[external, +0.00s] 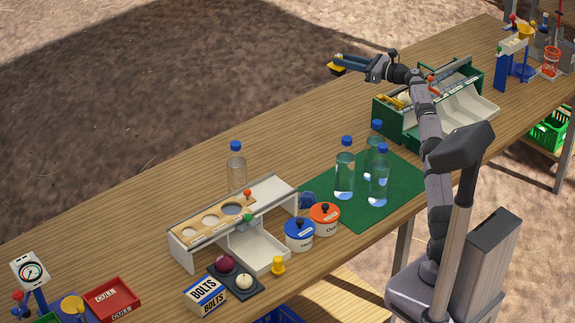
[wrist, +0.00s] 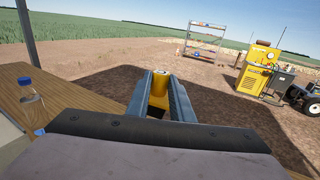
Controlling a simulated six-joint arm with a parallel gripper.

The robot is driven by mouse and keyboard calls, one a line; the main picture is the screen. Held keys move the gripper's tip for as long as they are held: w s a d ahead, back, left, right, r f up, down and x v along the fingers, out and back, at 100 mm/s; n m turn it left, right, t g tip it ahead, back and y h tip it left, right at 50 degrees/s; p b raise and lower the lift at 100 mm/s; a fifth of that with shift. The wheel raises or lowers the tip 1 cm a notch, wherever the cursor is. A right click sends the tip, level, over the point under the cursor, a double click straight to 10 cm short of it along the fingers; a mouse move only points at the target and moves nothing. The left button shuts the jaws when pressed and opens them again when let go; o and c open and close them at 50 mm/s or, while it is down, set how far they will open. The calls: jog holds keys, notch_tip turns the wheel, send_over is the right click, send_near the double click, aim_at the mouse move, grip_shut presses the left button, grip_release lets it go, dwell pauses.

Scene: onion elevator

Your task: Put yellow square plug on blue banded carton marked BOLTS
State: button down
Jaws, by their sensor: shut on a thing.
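My gripper (external: 341,61) is raised past the far edge of the table, at the upper middle of the external view. It is shut on a yellow plug (external: 336,70). In the wrist view the yellow plug (wrist: 160,86) sits between the two blue-grey fingers of my gripper (wrist: 161,82). The fingers hide its sides. The white carton (external: 205,295) with a blue band, marked BOLTS, stands near the front edge of the table at lower left, far from my gripper. Its top looks bare. It is not visible in the wrist view.
Next to the carton are a dark tray (external: 236,279) with two onions and a small yellow peg (external: 278,265). A white sorting stand (external: 181,253), lidded pots (external: 300,235) and several bottles (external: 345,172) occupy mid-table. A green toolbox (external: 390,122) stands by my arm.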

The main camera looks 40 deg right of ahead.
jog(key=w+a+n+g+y, duration=0.1)
jog(key=w+a+n+y, duration=0.1)
jog(key=a, duration=1)
jog(key=w+a+n+g+y, duration=0.1)
jog(key=w+a+g+y, duration=0.15)
jog(key=a, duration=1.05)
jog(key=s+a+n+g+y, duration=0.2)
jog(key=s+a, duration=0.1)
jog(key=a, duration=0.9)
jog(key=s+a+n+g+y, duration=0.1)
jog(key=s+a+n+y, duration=0.15)
jog(key=a, duration=0.95)
jog(key=n+g+y, duration=0.2)
jog(key=n+g, duration=0.3)
jog(key=g, duration=0.4)
send_over(210, 286)
jog(key=shift+t, duration=0.25)
jog(key=shift+f, duration=11.2)
jog(key=shift+f+b, duration=0.15)
jog(key=shift+b, duration=0.35)
